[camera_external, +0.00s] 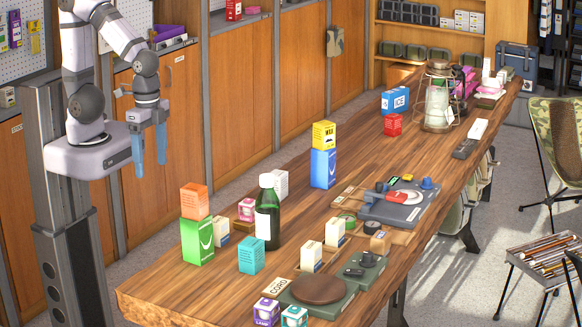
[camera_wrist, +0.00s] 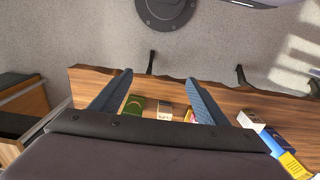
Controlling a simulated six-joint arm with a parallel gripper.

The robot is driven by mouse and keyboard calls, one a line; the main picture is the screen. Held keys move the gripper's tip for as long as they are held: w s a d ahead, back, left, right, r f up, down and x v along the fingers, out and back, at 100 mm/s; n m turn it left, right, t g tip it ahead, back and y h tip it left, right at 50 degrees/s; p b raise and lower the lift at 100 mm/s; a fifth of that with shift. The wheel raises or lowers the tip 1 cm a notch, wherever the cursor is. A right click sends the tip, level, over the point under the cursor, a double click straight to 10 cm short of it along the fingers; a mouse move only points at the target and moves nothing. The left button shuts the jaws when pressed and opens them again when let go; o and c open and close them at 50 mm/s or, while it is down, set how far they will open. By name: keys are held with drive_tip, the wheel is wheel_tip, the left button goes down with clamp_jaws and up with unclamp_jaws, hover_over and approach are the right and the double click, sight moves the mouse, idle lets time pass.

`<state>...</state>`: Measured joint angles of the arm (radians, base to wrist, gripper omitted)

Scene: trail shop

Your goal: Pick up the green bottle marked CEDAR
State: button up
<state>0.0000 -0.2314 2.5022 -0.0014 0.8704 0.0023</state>
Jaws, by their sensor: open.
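My gripper (camera_external: 150,145) is open and empty, with blue fingers pointing down, left of the table and well apart from the bottle. In the wrist view my gripper's two fingers (camera_wrist: 157,80) are spread with the table edge between and beyond them. I cannot make out the bottle in the wrist view.
An orange box (camera_external: 194,201) stands on a green box (camera_external: 198,242) left of the bottle. A teal box (camera_external: 251,255) stands in front of it, and a white box (camera_external: 281,185) behind. A yellow box (camera_external: 324,135) tops a blue box (camera_external: 323,168). The table's near left end (camera_external: 150,298) is clear.

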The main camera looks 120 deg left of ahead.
drive_tip(key=w+a+r+m+t+b, duration=0.15)
drive_tip(key=w+a+t, duration=0.35)
drive_tip(key=w, duration=0.5)
drive_tip(key=w+a+m+t+b, duration=0.1)
drive_tip(key=w+a+t+b, duration=0.15)
drive_tip(key=w+a, duration=0.6)
drive_tip(key=w+a+r+m+t+b, duration=0.1)
drive_tip(key=w+a+t, duration=0.4)
drive_tip(key=w, duration=0.7)
drive_tip(key=s+d+f+m+t+h+b, duration=0.1)
drive_tip(key=s+d+m+h, duration=0.1)
drive_tip(key=s+h, duration=0.3)
drive_tip(key=s+d+m+h+b, duration=0.1)
drive_tip(key=s+d+m+h, duration=0.15)
drive_tip(key=h, duration=0.45)
approach(265, 202)
drive_tip(key=shift+w+d+f+p, duration=0.35)
drive_tip(key=shift+w+d+p, duration=0.2)
drive_tip(key=shift+w, duration=0.35)
drive_tip(key=shift+w+d+f+p, duration=0.4)
drive_tip(key=shift+w+p, duration=0.2)
drive_tip(key=shift+w, duration=0.3)
drive_tip(key=shift+w+d+f+p, duration=0.25)
drive_tip(key=shift+w+d+p, duration=0.3)
drive_tip(key=shift+w, duration=0.4)
drive_tip(key=shift+a, duration=0.1)
drive_tip(key=c, duration=1.3)
